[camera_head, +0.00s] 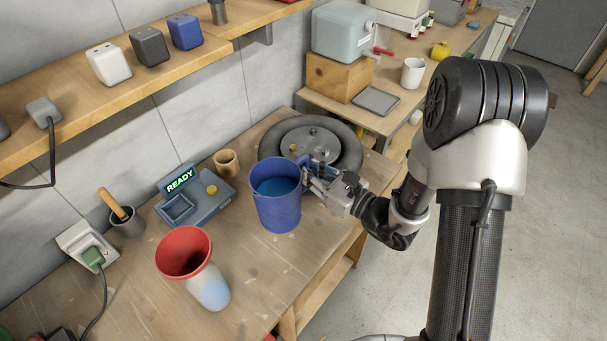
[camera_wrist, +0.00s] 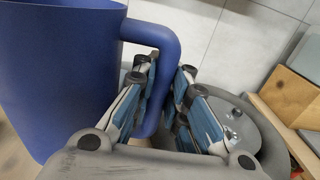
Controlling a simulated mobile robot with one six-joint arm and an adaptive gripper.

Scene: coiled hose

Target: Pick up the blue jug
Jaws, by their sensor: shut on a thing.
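The blue jug (camera_head: 277,206) is upright at the right part of the wooden workbench, with blue liquid showing inside. It fills the left of the wrist view (camera_wrist: 60,75), where its thick blue handle (camera_wrist: 160,40) curves down between my fingers. My gripper (camera_head: 312,180) reaches in from the right and is shut on the handle. In the wrist view the fingers (camera_wrist: 162,105) lie on both sides of the handle. I cannot tell whether the jug's base touches the bench.
A round grey coil with a metal disc (camera_head: 335,138) lies right behind the jug. A device reading READY (camera_head: 197,195) and a small wooden cup (camera_head: 226,162) stand left.

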